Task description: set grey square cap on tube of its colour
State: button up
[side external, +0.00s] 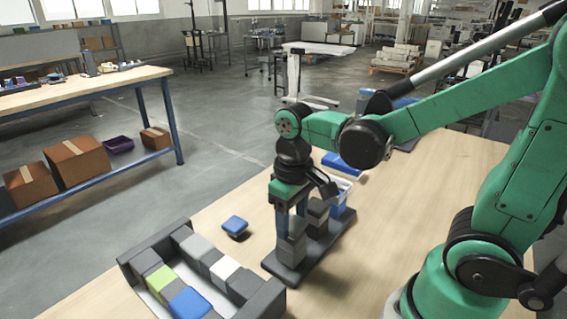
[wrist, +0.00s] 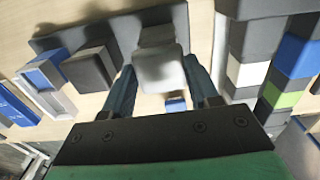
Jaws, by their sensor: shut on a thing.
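My gripper (side external: 291,222) points down over the near end of a dark base plate (side external: 283,270). Its blue fingers (wrist: 160,88) are shut on the grey square cap (wrist: 158,70), which is light grey. In the side view a grey tube (side external: 291,250) stands right under the fingers. The cap appears to be at its top, but I cannot tell whether it is fully seated. A darker grey tube (side external: 317,215) stands beside it on the plate, and it shows in the wrist view (wrist: 92,68). A blue and white tube (side external: 341,195) stands at the far end.
A dark tray (side external: 133,262) of grey, white, green and blue blocks lies at the front left. A loose blue cap (side external: 235,225) lies between tray and plate. A blue object (side external: 340,164) lies behind the tubes. The table's right side is clear.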

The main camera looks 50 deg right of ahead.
jog(key=shift+f, duration=0.3)
dwell(0.6)
jog(key=o, duration=1.5)
jog(key=shift+c, duration=0.2)
jog(key=shift+r, duration=0.1)
jog(key=shift+r, duration=3.65)
